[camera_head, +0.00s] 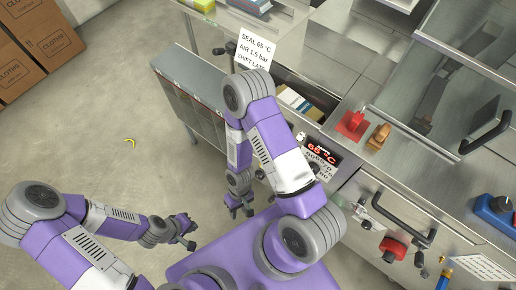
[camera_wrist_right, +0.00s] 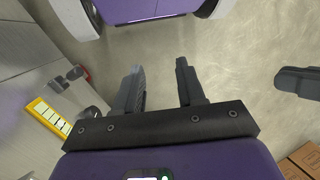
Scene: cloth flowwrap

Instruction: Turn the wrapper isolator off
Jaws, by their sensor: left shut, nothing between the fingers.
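A red rotary knob (camera_head: 392,248), which looks like the isolator, is on the front of the steel machine at the lower right. I cannot read whether it is on or off. My right gripper (camera_head: 241,208) hangs left of the machine, well apart from the knob. In the right wrist view my right gripper (camera_wrist_right: 160,85) is open, with only floor between its fingers. My left gripper (camera_head: 187,234) is shut and empty over the floor, further left. In the wrist view a red and grey fitting (camera_wrist_right: 72,78) shows at the left; I cannot tell which one it is.
A black bar handle (camera_head: 400,215) is beside the red knob. Cardboard boxes (camera_head: 30,45) stand at the upper left. The floor at left is mostly clear.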

